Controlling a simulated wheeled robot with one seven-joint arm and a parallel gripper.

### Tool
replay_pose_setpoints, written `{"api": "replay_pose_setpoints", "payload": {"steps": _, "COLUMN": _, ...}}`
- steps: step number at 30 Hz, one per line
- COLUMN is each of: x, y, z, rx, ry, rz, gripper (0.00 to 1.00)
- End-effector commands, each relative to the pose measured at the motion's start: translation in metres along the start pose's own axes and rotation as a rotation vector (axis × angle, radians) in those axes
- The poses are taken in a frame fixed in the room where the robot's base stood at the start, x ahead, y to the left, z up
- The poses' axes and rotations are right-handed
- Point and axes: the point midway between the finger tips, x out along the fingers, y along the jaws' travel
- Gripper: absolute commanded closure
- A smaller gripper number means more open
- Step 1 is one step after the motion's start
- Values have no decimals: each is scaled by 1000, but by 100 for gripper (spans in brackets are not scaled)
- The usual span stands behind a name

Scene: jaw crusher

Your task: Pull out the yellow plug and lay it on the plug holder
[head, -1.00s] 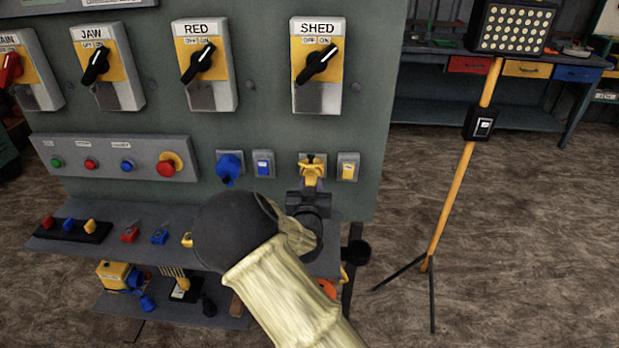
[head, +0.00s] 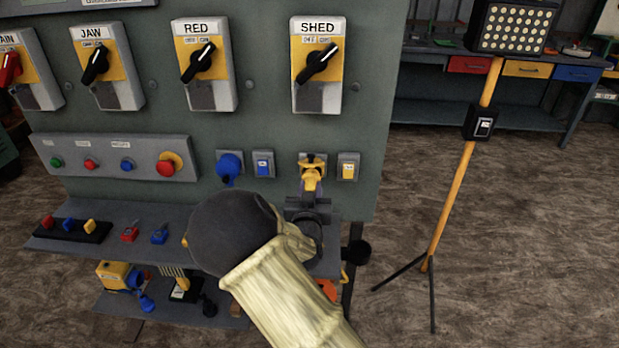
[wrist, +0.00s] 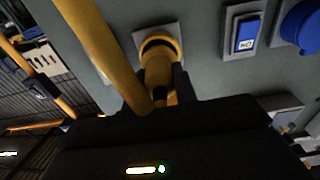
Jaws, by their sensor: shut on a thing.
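The yellow plug (head: 311,183) is at the yellow socket (head: 312,162) on the green panel, below the SHED switch. My gripper (head: 309,200) is shut on the plug from the front. In the wrist view the plug (wrist: 160,72) sits between my dark fingers, in line with the socket's ring, with a dark band between them. I cannot tell how far the plug is in the socket. A thick yellow strip, probably its cable, passes left of it. I cannot make out the plug holder for sure; my arm hides part of the shelf.
A blue plug (head: 230,168) and switches flank the yellow socket. The shelf (head: 110,210) below bears a black strip with coloured pieces (head: 68,229), a red lock (head: 130,234) and a blue one (head: 160,235). A lamp tripod (head: 449,200) stands right.

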Motion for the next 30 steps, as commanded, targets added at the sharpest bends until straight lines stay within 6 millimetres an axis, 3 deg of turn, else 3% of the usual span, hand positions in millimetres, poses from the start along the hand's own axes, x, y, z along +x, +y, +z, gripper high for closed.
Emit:
{"api": "replay_pose_setpoints", "payload": {"steps": 21, "x": -29, "y": 0, "z": 0, "rx": 1, "ry": 0, "rz": 0, "gripper": 87}}
{"api": "replay_pose_setpoints", "payload": {"steps": 30, "x": -31, "y": 0, "z": 0, "rx": 0, "ry": 1, "rz": 0, "gripper": 87}}
